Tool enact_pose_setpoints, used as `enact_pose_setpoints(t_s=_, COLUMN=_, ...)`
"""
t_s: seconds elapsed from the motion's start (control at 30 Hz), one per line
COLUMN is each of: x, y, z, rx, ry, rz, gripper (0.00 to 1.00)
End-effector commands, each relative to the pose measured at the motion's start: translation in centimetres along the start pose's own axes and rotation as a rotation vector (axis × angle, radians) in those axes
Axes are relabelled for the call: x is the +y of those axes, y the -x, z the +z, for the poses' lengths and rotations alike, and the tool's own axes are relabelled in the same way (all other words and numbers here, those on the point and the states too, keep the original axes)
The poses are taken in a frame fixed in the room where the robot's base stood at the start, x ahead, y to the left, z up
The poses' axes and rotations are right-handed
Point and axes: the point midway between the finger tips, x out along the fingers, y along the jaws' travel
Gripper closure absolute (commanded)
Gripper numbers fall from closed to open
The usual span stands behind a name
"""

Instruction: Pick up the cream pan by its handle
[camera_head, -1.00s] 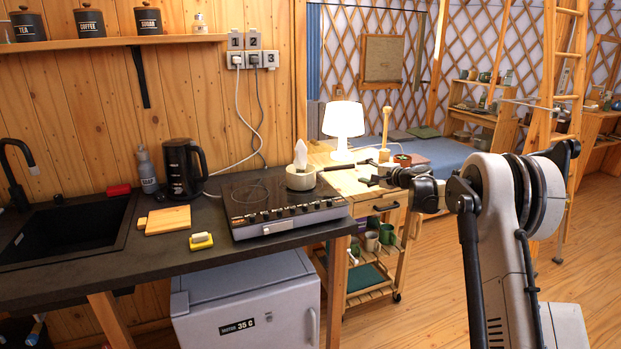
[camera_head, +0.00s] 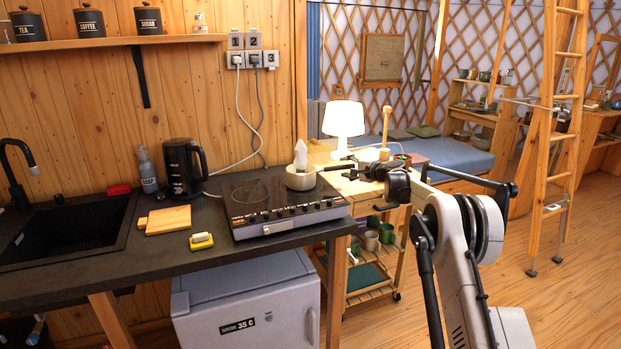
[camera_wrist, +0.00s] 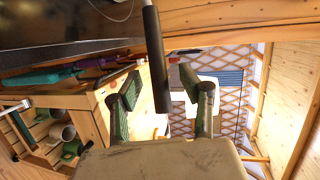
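The cream pan (camera_head: 300,179) sits on the black cooktop (camera_head: 262,216) at its back right, with a white object standing in or behind it. Its dark handle (camera_head: 332,168) points right, past the cooktop edge, towards my gripper (camera_head: 352,168). In the wrist view the handle (camera_wrist: 154,45) hangs down from the top between the two fingers of my gripper (camera_wrist: 160,82). The fingers are apart, with a visible gap on each side of the handle. The pan's body is out of the wrist view.
A wooden mallet-like item (camera_head: 386,133) stands nearby.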

Motion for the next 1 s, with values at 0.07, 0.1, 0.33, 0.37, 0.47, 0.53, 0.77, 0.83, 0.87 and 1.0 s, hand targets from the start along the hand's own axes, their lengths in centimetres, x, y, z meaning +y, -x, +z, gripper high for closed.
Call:
enact_pose_setpoints(t_s=0.07, x=0.02, y=-0.38, z=-0.02, rx=0.000, ry=0.000, rz=0.000, gripper=0.61)
enact_pose_setpoints(t_s=0.1, x=0.02, y=-0.48, z=-0.03, rx=0.000, ry=0.000, rz=0.000, gripper=0.61)
enact_pose_setpoints(t_s=0.33, x=0.02, y=-0.53, z=-0.02, rx=0.001, ry=0.000, rz=0.000, gripper=0.61)
enact_pose_setpoints(t_s=0.37, x=0.02, y=-0.53, z=-0.02, rx=0.001, ry=0.000, rz=0.000, gripper=0.63)
enact_pose_setpoints(t_s=0.47, x=0.02, y=-0.53, z=-0.01, rx=0.001, ry=0.000, rz=0.000, gripper=0.77)
enact_pose_setpoints(t_s=0.53, x=0.02, y=-0.53, z=-0.01, rx=0.001, ry=0.000, rz=0.000, gripper=0.86)
enact_pose_setpoints(t_s=0.77, x=0.02, y=-0.52, z=-0.01, rx=0.001, ry=0.000, rz=0.000, gripper=1.00)
enact_pose_setpoints(t_s=0.83, x=0.01, y=-0.52, z=-0.01, rx=0.001, ry=0.000, rz=0.000, gripper=1.00)
enact_pose_setpoints(t_s=0.87, x=-0.05, y=-0.50, z=0.00, rx=0.001, ry=-0.001, rz=-0.001, gripper=1.00)
enact_pose_setpoints(t_s=1.0, x=-0.04, y=-0.50, z=-0.01, rx=0.001, ry=-0.001, rz=-0.001, gripper=1.00)
